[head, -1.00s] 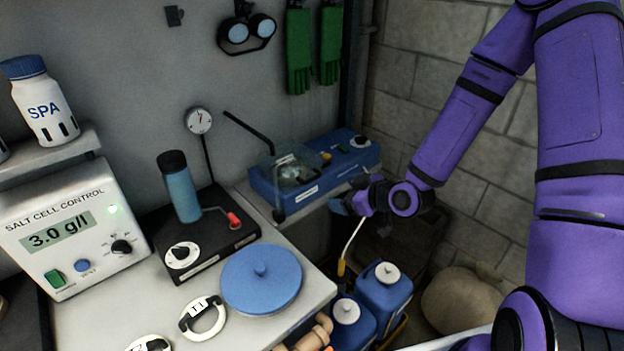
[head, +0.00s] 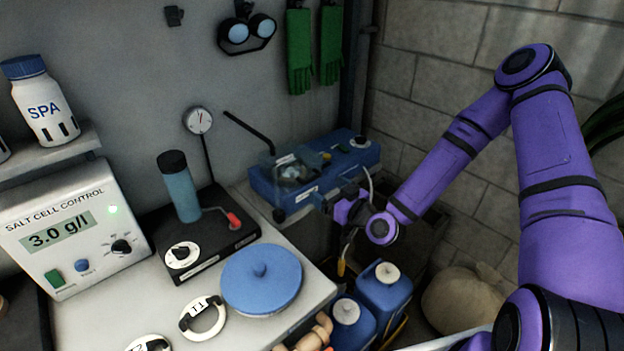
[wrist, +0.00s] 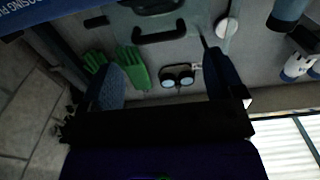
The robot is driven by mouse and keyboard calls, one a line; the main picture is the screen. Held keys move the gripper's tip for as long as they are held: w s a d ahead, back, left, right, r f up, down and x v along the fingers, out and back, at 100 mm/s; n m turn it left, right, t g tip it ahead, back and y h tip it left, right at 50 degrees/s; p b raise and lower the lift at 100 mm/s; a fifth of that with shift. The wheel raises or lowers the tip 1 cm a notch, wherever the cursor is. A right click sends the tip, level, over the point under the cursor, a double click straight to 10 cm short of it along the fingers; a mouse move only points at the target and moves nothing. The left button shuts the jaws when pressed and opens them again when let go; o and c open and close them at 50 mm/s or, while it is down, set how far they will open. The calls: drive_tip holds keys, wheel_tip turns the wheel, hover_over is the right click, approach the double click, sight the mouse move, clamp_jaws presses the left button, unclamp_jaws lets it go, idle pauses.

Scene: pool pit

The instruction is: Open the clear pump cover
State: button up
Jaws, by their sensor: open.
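The blue pump box (head: 262,190) stands on a ledge against the wall in the head view. Its clear cover (head: 288,168) lies low over the top, with pump parts showing through it. My gripper (head: 332,200) is open and empty, at the front right of the pump box and apart from the cover as far as I can tell. In the wrist view its two fingers (wrist: 166,82) are spread wide with nothing between them. A dark handle-shaped bar (wrist: 160,36) shows beyond them, and part of the blue box (wrist: 40,14) shows at the upper left.
Blue canisters (head: 383,290) stand below my gripper. The salt cell control (head: 65,230), a blue lid (head: 261,278) and a teal bottle (head: 179,187) are at the left. Green gloves (head: 299,50) hang above.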

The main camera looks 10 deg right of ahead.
sight(313, 179)
drive_tip(key=x, duration=0.7)
drive_tip(key=c, duration=1)
drive_tip(key=shift+r, duration=0.15)
